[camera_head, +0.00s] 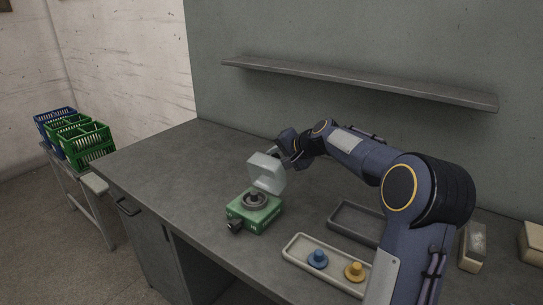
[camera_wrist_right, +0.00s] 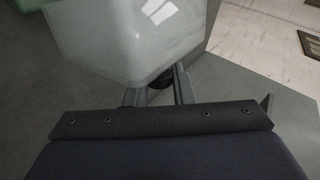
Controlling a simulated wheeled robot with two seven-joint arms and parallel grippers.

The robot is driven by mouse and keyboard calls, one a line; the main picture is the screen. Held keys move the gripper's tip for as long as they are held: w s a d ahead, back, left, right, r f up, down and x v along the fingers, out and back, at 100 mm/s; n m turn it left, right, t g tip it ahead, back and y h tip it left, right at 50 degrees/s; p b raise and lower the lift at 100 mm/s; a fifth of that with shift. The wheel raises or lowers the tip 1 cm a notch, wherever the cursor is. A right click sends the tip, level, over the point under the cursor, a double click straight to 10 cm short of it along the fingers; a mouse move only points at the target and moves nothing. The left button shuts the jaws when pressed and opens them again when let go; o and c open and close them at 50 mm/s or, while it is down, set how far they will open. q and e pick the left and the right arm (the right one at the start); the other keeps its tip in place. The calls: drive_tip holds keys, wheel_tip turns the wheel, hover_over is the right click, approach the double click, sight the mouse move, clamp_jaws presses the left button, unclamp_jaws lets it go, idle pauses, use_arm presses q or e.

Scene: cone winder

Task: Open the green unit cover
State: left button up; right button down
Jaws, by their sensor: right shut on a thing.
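The green unit (camera_head: 254,211) sits on the grey table, with a dark round part (camera_head: 256,199) on its top and a dark knob at its front left. Its pale translucent cover (camera_head: 266,173) stands raised and tilted up at the back of the unit. My right gripper (camera_head: 275,153) is behind the cover at its upper edge. In the right wrist view the cover (camera_wrist_right: 130,40) fills the upper middle, and the fingers (camera_wrist_right: 157,88) are shut at its edge on a dark, mostly hidden piece. My left gripper is not in view.
A pale tray (camera_head: 296,252) holds a blue piece (camera_head: 318,259) and a yellow piece (camera_head: 354,271). A grey empty tray (camera_head: 349,225) lies behind it, partly hidden by my right arm. A wall shelf (camera_head: 360,82) runs above. The table's left part is clear.

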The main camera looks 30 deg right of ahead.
drive_tip(key=d+f+m+y+p, duration=0.1)
drive_tip(key=p, duration=0.1)
drive_tip(key=w+d+f+m+g+y+p, duration=0.1)
drive_tip(key=d+y+p, duration=0.1)
drive_tip(key=shift+w+f, duration=0.2)
drive_tip(key=shift+f, duration=0.3)
drive_tip(key=c, duration=1.2)
unclamp_jaws()
drive_tip(key=shift+c, duration=0.2)
drive_tip(key=shift+d, duration=0.1)
drive_tip(key=v, duration=0.7)
drive_tip(key=shift+s+r, duration=0.25)
drive_tip(key=shift+r, duration=0.05)
